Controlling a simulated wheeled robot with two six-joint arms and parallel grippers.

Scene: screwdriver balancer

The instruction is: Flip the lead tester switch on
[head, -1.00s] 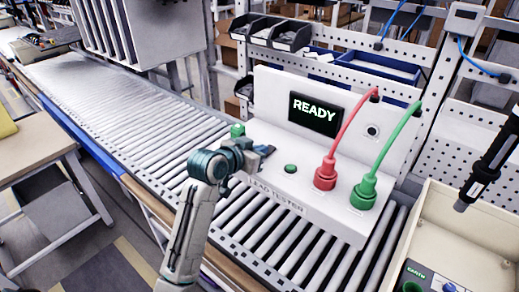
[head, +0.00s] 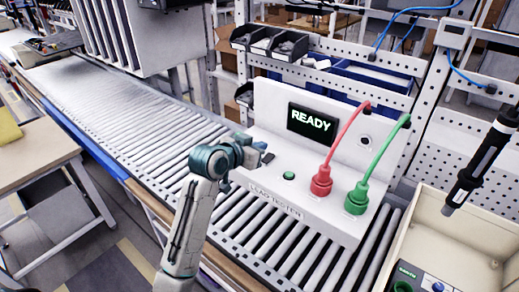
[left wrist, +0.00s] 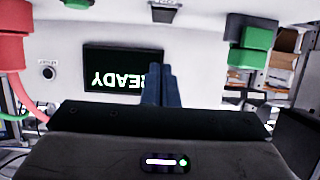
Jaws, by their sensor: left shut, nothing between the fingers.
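The lead tester is a white box (head: 325,223) on the roller conveyor, with a lit screen (head: 312,123) reading READY. The screen appears upside down in the left wrist view (left wrist: 105,68). A green block with a dark part (left wrist: 250,52), possibly the switch, stands at the tester's screenless end. In the head view my left arm hides it. A round green button (head: 288,175) sits on the tester's front deck. My left gripper (head: 267,158) is shut and empty over the deck, left of the button. Its fingers (left wrist: 160,85) are apart from the green block. My right gripper is not in view.
A red plug (head: 321,182) and a green plug (head: 357,196) with leads stand on the tester's right side. A black screwdriver (head: 483,165) hangs at right above a cream box (head: 440,240). Dark bins (head: 270,42) are behind. The conveyor at left (head: 110,95) is clear.

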